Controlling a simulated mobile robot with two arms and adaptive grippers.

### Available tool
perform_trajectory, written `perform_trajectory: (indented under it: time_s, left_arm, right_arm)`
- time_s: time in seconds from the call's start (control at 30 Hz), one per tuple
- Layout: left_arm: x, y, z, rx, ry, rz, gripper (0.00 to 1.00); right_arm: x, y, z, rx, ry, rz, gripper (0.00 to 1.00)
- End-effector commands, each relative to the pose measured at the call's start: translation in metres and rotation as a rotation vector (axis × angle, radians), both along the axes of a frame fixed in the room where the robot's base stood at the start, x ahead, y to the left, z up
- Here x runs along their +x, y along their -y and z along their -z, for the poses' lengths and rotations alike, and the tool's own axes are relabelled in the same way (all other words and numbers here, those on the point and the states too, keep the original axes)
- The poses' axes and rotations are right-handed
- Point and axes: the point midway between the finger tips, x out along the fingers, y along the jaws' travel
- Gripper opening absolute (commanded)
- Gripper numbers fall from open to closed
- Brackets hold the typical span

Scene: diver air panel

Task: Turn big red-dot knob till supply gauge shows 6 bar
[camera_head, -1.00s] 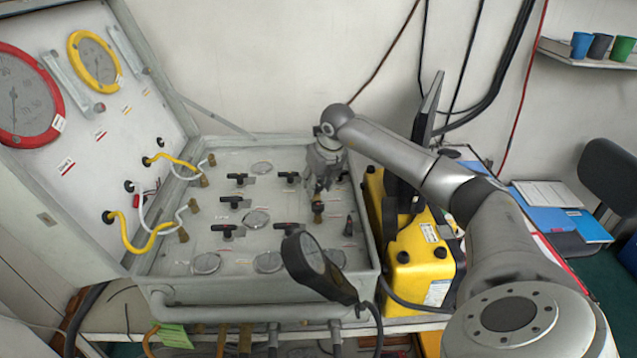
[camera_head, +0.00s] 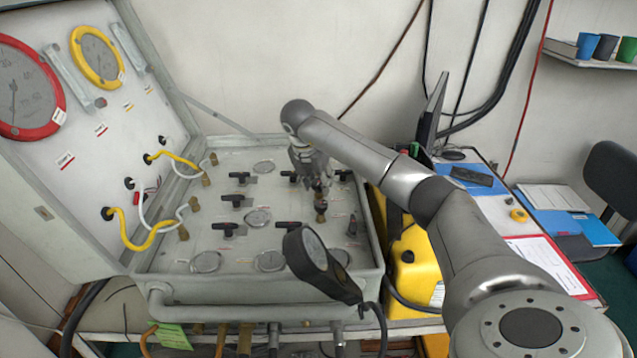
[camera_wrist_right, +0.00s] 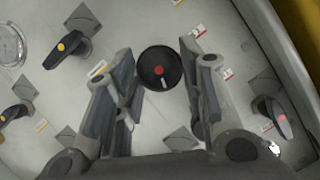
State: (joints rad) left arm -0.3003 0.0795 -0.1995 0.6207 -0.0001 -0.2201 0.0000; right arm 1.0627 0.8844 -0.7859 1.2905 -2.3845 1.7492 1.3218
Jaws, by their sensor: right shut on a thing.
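The big black knob with a red dot (camera_wrist_right: 159,70) shows in the right wrist view, between the two fingers of my right gripper (camera_wrist_right: 160,80). The gripper is shut on it. In the head view my right gripper (camera_head: 316,184) reaches down to the right part of the grey panel (camera_head: 160,250) and largely hides the knob. My left gripper is not in view.
Black lever valves (camera_head: 229,229) stand around the knob. A black-housed gauge (camera_head: 312,250) rises at the panel's front edge. The open lid at left carries a red-rimmed gauge (camera_head: 62,92) and a yellow-rimmed one (camera_head: 76,50). A yellow case (camera_head: 418,290) stands right of the panel.

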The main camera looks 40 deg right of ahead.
Motion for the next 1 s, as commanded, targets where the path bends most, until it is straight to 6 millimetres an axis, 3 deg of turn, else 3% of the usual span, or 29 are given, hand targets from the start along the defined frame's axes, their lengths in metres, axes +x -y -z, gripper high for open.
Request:
perform_trajectory:
  time_s: [0.5, 1.0]
  left_arm:
    - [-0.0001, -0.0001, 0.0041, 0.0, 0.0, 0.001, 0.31]
    - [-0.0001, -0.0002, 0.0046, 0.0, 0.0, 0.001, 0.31]
  right_arm:
    - [0.0046, -0.0004, -0.0016, 0.0, 0.005, 0.374, 0.14]
    - [0.0049, -0.0002, -0.0014, 0.0, 0.004, 0.462, 0.14]
